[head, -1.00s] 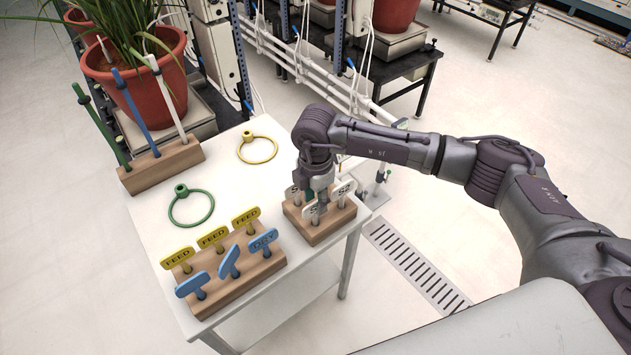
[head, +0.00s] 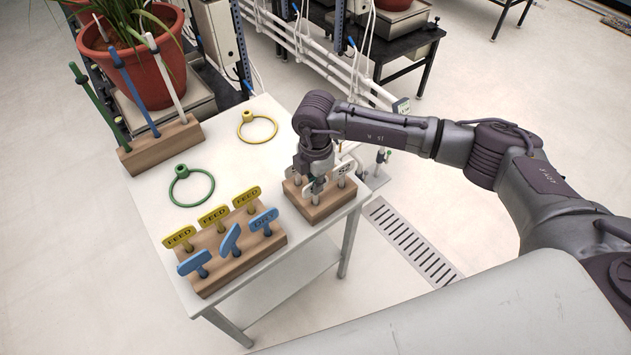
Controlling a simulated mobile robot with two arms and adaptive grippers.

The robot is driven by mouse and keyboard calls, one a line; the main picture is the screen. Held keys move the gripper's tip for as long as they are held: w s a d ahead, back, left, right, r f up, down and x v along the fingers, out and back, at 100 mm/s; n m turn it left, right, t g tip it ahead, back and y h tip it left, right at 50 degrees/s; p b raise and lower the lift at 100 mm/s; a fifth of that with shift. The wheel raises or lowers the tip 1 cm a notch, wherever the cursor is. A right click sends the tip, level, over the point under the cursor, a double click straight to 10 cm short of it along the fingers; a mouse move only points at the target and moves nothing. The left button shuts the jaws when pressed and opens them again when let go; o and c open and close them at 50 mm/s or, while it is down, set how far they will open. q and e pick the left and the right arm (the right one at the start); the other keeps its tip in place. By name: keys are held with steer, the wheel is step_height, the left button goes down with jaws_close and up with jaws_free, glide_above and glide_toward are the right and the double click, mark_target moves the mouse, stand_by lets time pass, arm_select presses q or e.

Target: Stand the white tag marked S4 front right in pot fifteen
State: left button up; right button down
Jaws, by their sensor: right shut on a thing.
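My right gripper (head: 317,187) points down over the small wooden block (head: 325,208) at the table's right corner. It is shut on a white tag (head: 309,190) at the front of that block; the fingers cover most of it and I cannot read its mark. I cannot tell whether its stem is still in the block. Other white tags stand behind and beside it, one of them at the right (head: 345,167). A red pot (head: 147,85) with a grassy plant stands at the upper left; no number shows on it. My left gripper is out of view.
A longer wooden block (head: 240,262) holds yellow FEED tags and blue tags at the front. A green ring (head: 209,192) and a yellow ring (head: 272,131) lie on the white table (head: 165,228). A rack (head: 160,149) with green, blue and white sticks stands before the pot.

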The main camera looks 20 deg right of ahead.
steer(key=shift+r+p, duration=3.1)
steer(key=shift+r, duration=1.2)
steer(key=shift+f, duration=0.1)
